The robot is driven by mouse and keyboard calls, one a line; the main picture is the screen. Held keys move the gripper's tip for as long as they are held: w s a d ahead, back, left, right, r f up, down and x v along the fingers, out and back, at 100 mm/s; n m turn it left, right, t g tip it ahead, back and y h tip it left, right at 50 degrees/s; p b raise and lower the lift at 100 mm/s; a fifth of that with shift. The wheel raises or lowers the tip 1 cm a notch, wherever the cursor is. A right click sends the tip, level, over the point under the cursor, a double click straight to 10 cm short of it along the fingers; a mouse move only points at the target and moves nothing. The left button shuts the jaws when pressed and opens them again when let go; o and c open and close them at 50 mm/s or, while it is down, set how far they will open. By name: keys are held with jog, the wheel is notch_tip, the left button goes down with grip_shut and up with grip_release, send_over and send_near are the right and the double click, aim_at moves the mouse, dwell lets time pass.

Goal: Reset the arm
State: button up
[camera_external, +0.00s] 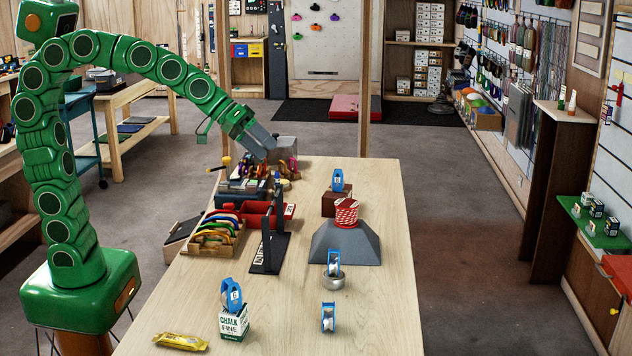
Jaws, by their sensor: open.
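My green arm rises from its base at the left and arches over the far left part of the wooden table. My gripper (268,150) hangs pointing down and to the right, above the far end of the table by the carabiners (287,168) and a grey block (284,143). Its jaws are open; I see nothing held in them. Whether the tips touch anything there is too small to tell.
The wooden table (385,230) holds a wooden rack (222,236), a grey pedestal (345,246) with red rope (346,212), and a chalk box (234,322). The right aisle floor (460,230) is clear.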

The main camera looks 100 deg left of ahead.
jog(key=s+d+f+m+g, duration=0.2)
jog(key=s+f, duration=0.3)
jog(key=s, duration=0.7)
jog(key=s+d+f+m+g, duration=0.2)
jog(key=s+f+g, duration=0.3)
jog(key=s, duration=0.8)
jog(key=s+d+f+m+g, duration=0.2)
jog(key=s+f, duration=0.4)
jog(key=s, duration=0.6)
jog(key=shift+s+m+g+y, duration=0.15)
jog(key=shift+m+g+y, duration=0.25)
jog(key=shift+m+g, duration=0.55)
